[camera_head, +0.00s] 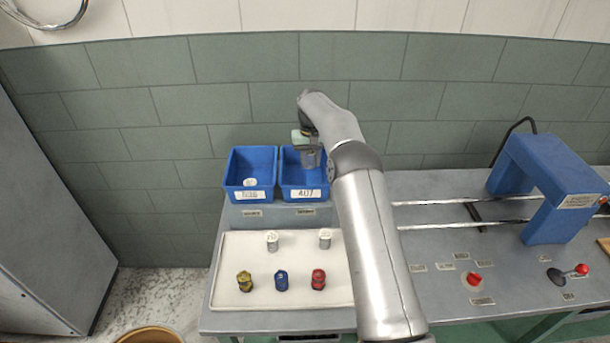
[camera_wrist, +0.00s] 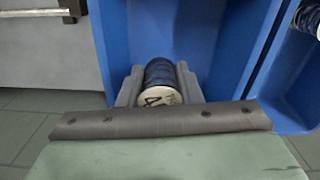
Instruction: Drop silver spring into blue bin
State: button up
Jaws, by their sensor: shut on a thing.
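My gripper (camera_head: 311,158) is above the right-hand blue bin (camera_head: 303,194), with its fingers pointing down into the opening. In the wrist view the two grey fingers (camera_wrist: 160,90) are shut on a spring (camera_wrist: 158,74) with a pale, marked end cap. Its coils look dark and bluish here, so I cannot confirm its colour. The bin's blue walls (camera_wrist: 222,50) surround the spring's far end. In the head view the held spring is mostly hidden by my gripper. The left-hand blue bin (camera_head: 250,195) holds a small pale-topped piece (camera_head: 250,182).
Two silver springs with white tops (camera_head: 272,242) (camera_head: 325,239) stand on the white tray (camera_head: 235,297). Yellow (camera_head: 244,281), blue (camera_head: 281,281) and red (camera_head: 318,279) ones stand before them. A blue arch machine (camera_head: 545,185), red button (camera_head: 473,280) and lever (camera_head: 567,274) are to the right.

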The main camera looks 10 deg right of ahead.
jog(key=shift+f, duration=0.15)
jog(key=o, duration=1.1)
notch_tip(320, 180, up, 11)
jog(key=shift+f, duration=0.1)
jog(key=shift+r, duration=0.6)
jog(key=shift+r, duration=0.1)
